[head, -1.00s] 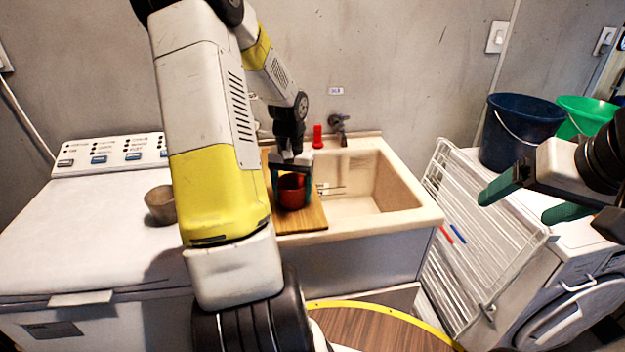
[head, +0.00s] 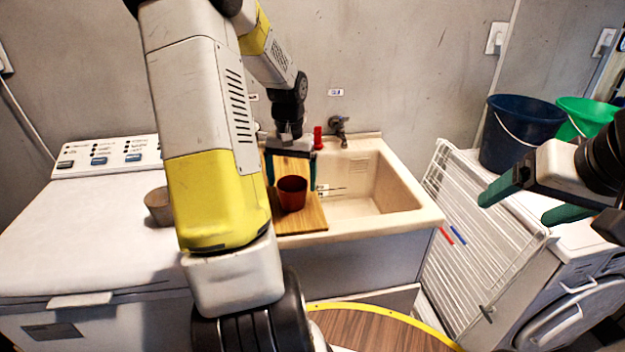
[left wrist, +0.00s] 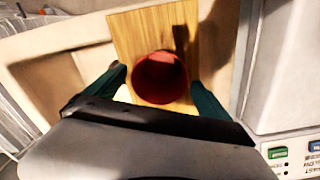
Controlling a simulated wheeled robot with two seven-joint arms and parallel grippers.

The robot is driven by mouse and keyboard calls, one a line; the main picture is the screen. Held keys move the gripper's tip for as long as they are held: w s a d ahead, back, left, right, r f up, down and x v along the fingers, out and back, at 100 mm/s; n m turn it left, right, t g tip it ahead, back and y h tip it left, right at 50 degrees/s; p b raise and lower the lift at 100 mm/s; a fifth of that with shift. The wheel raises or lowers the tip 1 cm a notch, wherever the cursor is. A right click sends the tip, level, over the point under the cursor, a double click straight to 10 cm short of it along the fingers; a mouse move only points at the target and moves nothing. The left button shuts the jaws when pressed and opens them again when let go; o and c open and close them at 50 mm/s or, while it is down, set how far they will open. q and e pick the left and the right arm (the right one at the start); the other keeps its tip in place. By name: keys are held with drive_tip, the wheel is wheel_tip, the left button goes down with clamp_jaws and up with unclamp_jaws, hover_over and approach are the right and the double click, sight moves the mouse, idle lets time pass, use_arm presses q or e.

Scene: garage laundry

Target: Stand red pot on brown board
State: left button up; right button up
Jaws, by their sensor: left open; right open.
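The red pot (head: 291,194) stands upright on the brown board (head: 303,219), which lies over the left part of the sink. My left gripper (head: 291,178) is open just behind and above the pot, its green fingers apart from it in the head view. In the left wrist view the pot (left wrist: 160,78) shows between the open fingers, with the brown board (left wrist: 208,35) beneath it. My right gripper (head: 523,203) is open and empty at the right, above the drying rack and the front-loading machine.
The sink basin (head: 372,190) is open to the right of the board. A small red object (head: 318,138) and a tap (head: 339,128) are at its back. A grey-brown bowl (head: 160,206) sits on the white washer (head: 85,230). Blue (head: 518,130) and green (head: 585,115) buckets stand at right.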

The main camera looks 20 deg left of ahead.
use_arm(q)
wheel_tip(320, 180, up, 7)
drive_tip(key=s+d+r+m+t, duration=0.1)
drive_tip(key=s+d+r+t, duration=0.2)
drive_tip(key=s+d+r, duration=0.5)
drive_tip(key=s+d+r+m+t+h, duration=0.1)
drive_tip(key=s+d+r+t+h, duration=0.1)
drive_tip(key=s+d, duration=0.7)
drive_tip(key=shift+s+r+t, duration=0.4)
drive_tip(key=shift+s+t, duration=0.05)
drive_tip(key=shift+t, duration=0.15)
drive_tip(key=shift+a, duration=0.15)
